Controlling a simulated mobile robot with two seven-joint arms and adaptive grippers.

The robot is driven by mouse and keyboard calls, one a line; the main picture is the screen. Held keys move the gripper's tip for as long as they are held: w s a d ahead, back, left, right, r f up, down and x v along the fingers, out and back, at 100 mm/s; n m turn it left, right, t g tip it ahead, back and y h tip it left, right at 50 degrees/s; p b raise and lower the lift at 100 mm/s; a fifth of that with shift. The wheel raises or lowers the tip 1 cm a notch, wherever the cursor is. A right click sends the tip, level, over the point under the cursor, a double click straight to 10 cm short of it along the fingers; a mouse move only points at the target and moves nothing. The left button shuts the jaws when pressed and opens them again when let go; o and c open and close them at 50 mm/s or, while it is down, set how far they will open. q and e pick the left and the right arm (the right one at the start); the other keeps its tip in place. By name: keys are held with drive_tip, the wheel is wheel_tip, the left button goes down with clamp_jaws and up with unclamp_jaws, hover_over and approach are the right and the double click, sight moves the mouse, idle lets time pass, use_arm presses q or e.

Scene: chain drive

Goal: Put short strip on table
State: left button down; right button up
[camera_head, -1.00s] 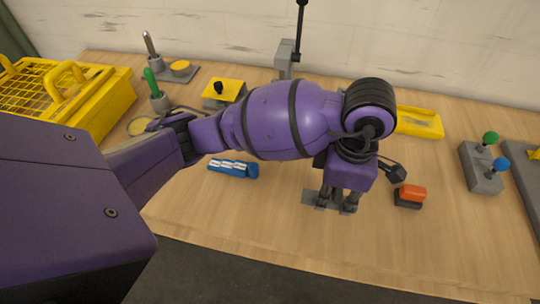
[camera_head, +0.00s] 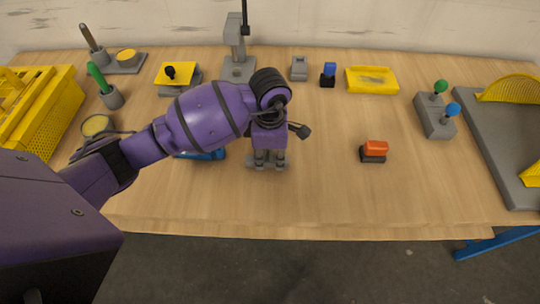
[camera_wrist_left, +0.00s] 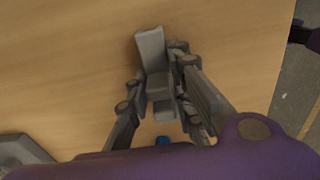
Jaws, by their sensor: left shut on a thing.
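The short strip, a small grey piece (camera_wrist_left: 150,50), is between the fingers of my left gripper (camera_wrist_left: 165,88) in the left wrist view, with one end sticking out past them. In the head view my left gripper (camera_head: 268,158) points down over the front middle of the wooden table (camera_head: 320,200). It is shut on the grey strip (camera_head: 250,163), which lies low and about level. I cannot tell whether the strip touches the table. My right gripper is not in view.
A blue piece (camera_head: 214,155) lies partly hidden behind my left arm. An orange and black block (camera_head: 374,150) stands to the right. A grey press (camera_head: 238,62), a yellow tray (camera_head: 371,80) and a yellow basket (camera_head: 50,115) stand farther off. The table between gripper and orange block is clear.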

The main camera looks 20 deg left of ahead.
use_arm(q)
drive_tip(key=shift+f, duration=0.15)
drive_tip(key=c, duration=1.6)
unclamp_jaws()
drive_tip(key=shift+o, duration=0.2)
wheel_tip(320, 180, up, 12)
drive_tip(key=shift+r, duration=0.25)
drive_tip(key=shift+w, duration=0.1)
